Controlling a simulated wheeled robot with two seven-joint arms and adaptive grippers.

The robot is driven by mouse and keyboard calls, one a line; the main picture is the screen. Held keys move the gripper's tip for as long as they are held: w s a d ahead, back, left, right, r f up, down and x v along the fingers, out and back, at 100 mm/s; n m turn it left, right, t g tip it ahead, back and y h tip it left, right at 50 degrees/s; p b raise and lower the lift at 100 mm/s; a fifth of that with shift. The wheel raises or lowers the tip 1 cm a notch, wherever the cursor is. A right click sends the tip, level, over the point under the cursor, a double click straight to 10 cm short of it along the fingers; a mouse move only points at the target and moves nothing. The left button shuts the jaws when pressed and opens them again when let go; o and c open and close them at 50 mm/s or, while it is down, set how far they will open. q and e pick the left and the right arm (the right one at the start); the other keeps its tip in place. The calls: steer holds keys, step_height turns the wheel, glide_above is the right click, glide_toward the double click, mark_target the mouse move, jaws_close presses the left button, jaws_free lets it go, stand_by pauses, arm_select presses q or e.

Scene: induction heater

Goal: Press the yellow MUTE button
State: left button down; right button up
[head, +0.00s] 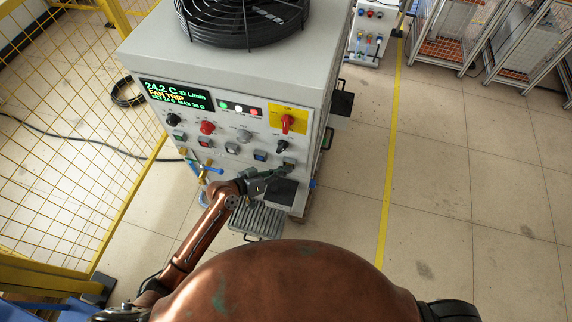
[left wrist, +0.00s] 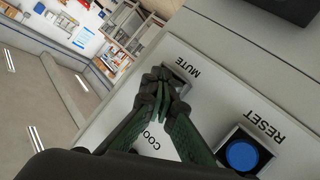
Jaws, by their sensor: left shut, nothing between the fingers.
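My left gripper (head: 284,172) is shut and empty, in front of the lower right of the cabinet's control panel. In the left wrist view its closed fingertips (left wrist: 168,82) are right at the button beside the MUTE label (left wrist: 187,67). Only part of that button's grey square housing (left wrist: 184,72) shows; the fingers hide its cap, so I see no yellow there. I cannot tell whether the fingertips touch it. My right gripper is not in view.
The blue RESET button (left wrist: 242,155) sits close beside MUTE; it also shows in the head view (head: 260,156). A black knob (head: 282,146) is just above my gripper. The cabinet (head: 225,70) carries a display (head: 176,95) reading FAN TRIP. A yellow mesh fence (head: 65,130) stands left.

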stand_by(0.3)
arm_select(q)
steer(key=shift+s+a, duration=0.25)
steer(key=shift+s, duration=0.6)
steer(key=shift+s+a+p, duration=0.25)
steer(key=shift+s+p, duration=0.05)
steer(key=shift+s, duration=0.5)
steer(key=shift+s+a+p, duration=0.25)
steer(key=shift+s+a, duration=0.05)
steer(key=shift+s, duration=0.5)
steer(key=shift+s+a+p, duration=0.25)
steer(key=shift+s+p, duration=0.05)
steer(key=shift+s, duration=0.5)
steer(key=s+a, duration=0.3)
steer(key=s, duration=0.7)
steer(key=shift+s+a+p, duration=0.2)
steer(key=shift+p, duration=0.2)
